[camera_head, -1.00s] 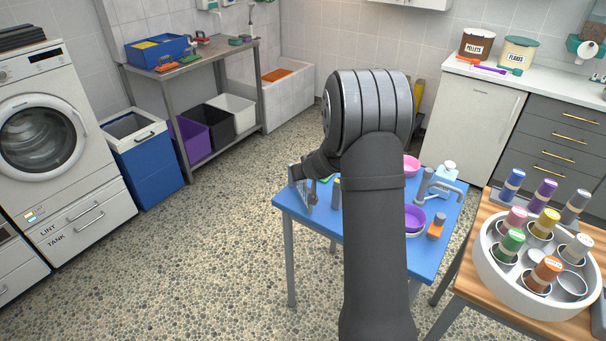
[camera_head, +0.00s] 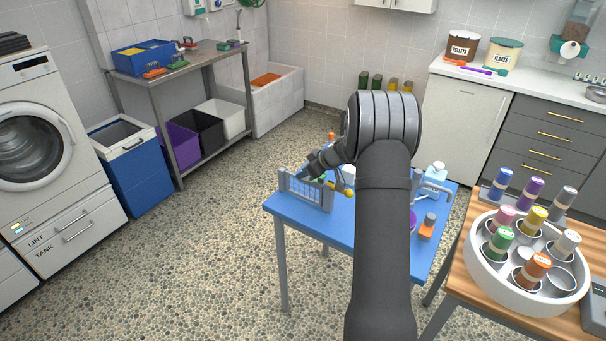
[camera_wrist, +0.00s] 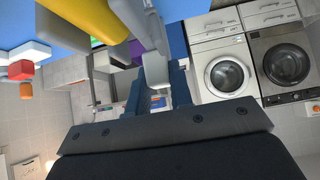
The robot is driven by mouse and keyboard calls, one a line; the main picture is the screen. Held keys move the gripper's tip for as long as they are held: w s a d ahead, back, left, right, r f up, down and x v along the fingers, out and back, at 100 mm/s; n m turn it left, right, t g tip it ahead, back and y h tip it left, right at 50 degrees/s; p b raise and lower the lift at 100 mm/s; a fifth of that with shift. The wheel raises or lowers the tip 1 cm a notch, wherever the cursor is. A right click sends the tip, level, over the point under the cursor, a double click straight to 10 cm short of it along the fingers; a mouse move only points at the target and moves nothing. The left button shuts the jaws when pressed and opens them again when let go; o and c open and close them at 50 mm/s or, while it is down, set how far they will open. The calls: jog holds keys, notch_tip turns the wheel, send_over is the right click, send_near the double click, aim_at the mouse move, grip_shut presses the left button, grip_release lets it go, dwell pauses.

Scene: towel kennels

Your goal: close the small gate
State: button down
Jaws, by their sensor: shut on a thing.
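The small gate (camera_head: 304,190) is a pale grey barred panel standing upright at the left end of the blue table (camera_head: 298,222). Its broad face shows in the head view. My gripper (camera_head: 312,174) is at the gate's upper edge, shut on it; the contact is partly hidden by my wrist. A yellow knob-like piece (camera_head: 347,192) is just right of the gate. In the wrist view a large yellow part (camera_wrist: 88,16) is close at upper left, and a grey piece (camera_wrist: 156,70) is near the middle. I cannot tell whether the gate is latched.
My arm hides much of the blue table. An orange-and-grey bottle (camera_head: 427,227) and a white-blue dispenser (camera_head: 435,172) stand on its right side. A round white holder (camera_head: 480,275) with several coloured bottles is on the wooden table at right. Floor left of the blue table is clear.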

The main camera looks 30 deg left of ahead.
jog(key=shift+w, duration=0.15)
dwell(0.4)
jog(key=c, duration=1.3)
grip_release()
jog(key=v, duration=1.7)
jog(key=shift+w+d+r, duration=0.15)
jog(key=shift+w+d, duration=0.05)
jog(key=shift+w, duration=0.05)
jog(key=shift+a, duration=0.1)
jog(key=x, duration=1.7)
jog(key=shift+s+a, duration=0.1)
jog(key=shift+s, duration=0.15)
